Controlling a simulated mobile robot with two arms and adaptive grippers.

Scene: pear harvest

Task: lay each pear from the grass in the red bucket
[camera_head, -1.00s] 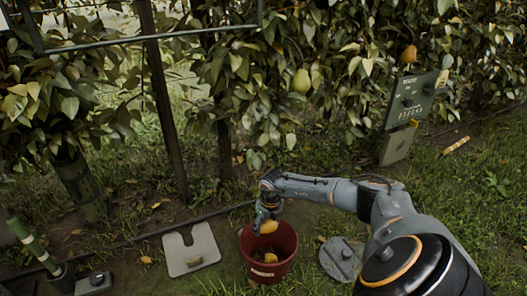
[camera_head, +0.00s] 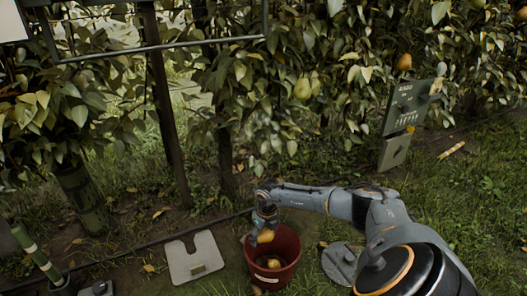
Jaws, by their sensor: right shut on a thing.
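The red bucket (camera_head: 288,246) stands upright on the ground at the bottom middle. A yellow pear (camera_head: 274,264) lies inside it, partly in shadow. My right gripper (camera_head: 265,229) points down over the bucket's left rear rim. It is shut on another yellow pear (camera_head: 265,237), held just inside the bucket's mouth. A small yellowish thing at the bottom edge in front of the bucket is too cut off to tell. My left gripper is not in view.
A pale flat plate (camera_head: 195,258) lies left of the bucket and a grey round lid-like disc (camera_head: 341,262) lies right. A sign panel (camera_head: 407,108) stands at the right. Pears hang in the foliage, one of them (camera_head: 302,88) above the bucket. Open grass lies right.

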